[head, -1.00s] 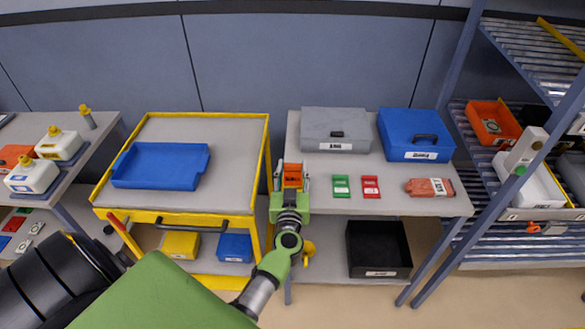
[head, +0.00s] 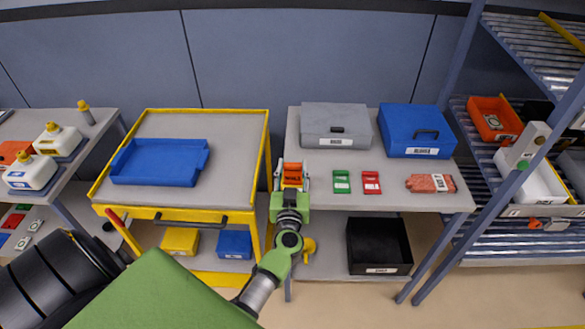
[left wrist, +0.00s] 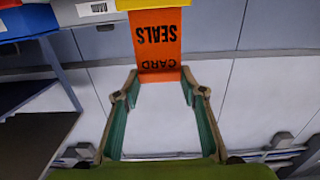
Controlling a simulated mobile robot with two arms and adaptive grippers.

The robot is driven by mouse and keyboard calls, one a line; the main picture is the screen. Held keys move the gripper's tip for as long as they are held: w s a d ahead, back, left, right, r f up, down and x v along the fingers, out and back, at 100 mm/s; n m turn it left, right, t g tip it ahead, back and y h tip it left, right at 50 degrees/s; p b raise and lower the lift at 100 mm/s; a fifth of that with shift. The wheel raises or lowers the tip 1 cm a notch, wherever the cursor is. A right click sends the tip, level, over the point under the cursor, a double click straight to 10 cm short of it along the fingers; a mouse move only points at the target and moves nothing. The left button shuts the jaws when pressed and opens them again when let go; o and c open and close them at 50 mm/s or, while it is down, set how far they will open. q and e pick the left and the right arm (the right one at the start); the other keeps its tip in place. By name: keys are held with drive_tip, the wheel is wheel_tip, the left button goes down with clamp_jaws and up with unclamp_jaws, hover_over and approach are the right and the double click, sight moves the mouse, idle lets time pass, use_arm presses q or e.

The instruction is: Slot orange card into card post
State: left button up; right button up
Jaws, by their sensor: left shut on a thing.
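An orange card (head: 292,172) is held upright at the front left of the grey table in the head view. In the left wrist view the orange card (left wrist: 158,45) shows upside-down black lettering, "CARD SEALS". My left gripper (head: 291,186) is shut on its near end, and the gripper's fingertips (left wrist: 160,78) also show in the left wrist view. A pale upright box (head: 527,145) with a green dot is at the rack's front upright on the right; I cannot tell whether it is the card post. My right gripper is not in view.
A green card (head: 342,182), a red card (head: 371,183) and a reddish packet (head: 431,183) lie on the table. A grey case (head: 335,120) and a blue case (head: 412,125) stand behind. A yellow-edged cart (head: 235,150) is left, the rack (head: 465,225) right.

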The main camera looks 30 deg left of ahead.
sight(293, 175)
use_arm(q)
drive_tip(key=shift+f+b, duration=1.4)
drive_tip(key=shift+f, duration=0.6)
drive_tip(key=o, duration=0.9)
drive_tip(key=shift+r, duration=0.1)
drive_tip(key=shift+s+d, duration=0.15)
drive_tip(key=shift+s, duration=0.1)
drive_tip(key=v, duration=0.7)
